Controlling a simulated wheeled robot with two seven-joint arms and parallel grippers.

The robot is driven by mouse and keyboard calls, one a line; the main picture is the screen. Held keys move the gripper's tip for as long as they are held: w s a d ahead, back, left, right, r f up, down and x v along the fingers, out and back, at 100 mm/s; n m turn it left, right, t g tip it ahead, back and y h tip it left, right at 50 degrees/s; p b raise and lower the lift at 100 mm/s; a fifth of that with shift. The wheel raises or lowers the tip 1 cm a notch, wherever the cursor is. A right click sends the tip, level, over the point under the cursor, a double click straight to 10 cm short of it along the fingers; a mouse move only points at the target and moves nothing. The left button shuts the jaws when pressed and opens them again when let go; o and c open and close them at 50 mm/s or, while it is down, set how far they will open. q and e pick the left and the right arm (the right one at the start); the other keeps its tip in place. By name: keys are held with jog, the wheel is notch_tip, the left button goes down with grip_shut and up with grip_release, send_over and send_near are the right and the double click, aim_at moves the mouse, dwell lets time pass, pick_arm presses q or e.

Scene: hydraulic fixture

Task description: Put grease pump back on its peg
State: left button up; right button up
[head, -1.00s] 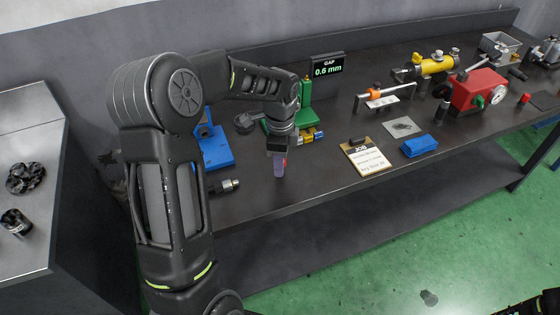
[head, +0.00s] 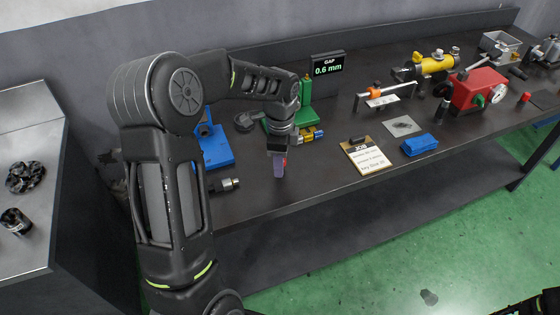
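My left gripper (head: 279,151) hangs down over the front part of the bench, seen from behind its arm. A small translucent purple piece with a red spot (head: 279,170) shows at its fingertips. I cannot tell whether this piece is held, or whether it is the grease pump. The fingers are too small and dark to read as open or shut. No peg can be made out for certain; the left arm hides part of the bench's left end. My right gripper is not clearly in view; only dark arm parts show at the bottom right corner.
The bench (head: 300,207) holds a blue block (head: 215,152), a metal cylinder fitting (head: 226,184), a green stand (head: 304,100), a gap display (head: 328,66), a job clipboard (head: 366,157), a blue box (head: 419,144), a yellow cylinder (head: 438,64) and a red machine (head: 475,88).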

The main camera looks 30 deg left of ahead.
pick_arm(q)
jog(key=o, duration=0.4)
notch_tip(320, 180, up, 8)
jog(key=shift+f+b, duration=0.1)
jog(key=shift+b, duration=0.45)
dwell(0.4)
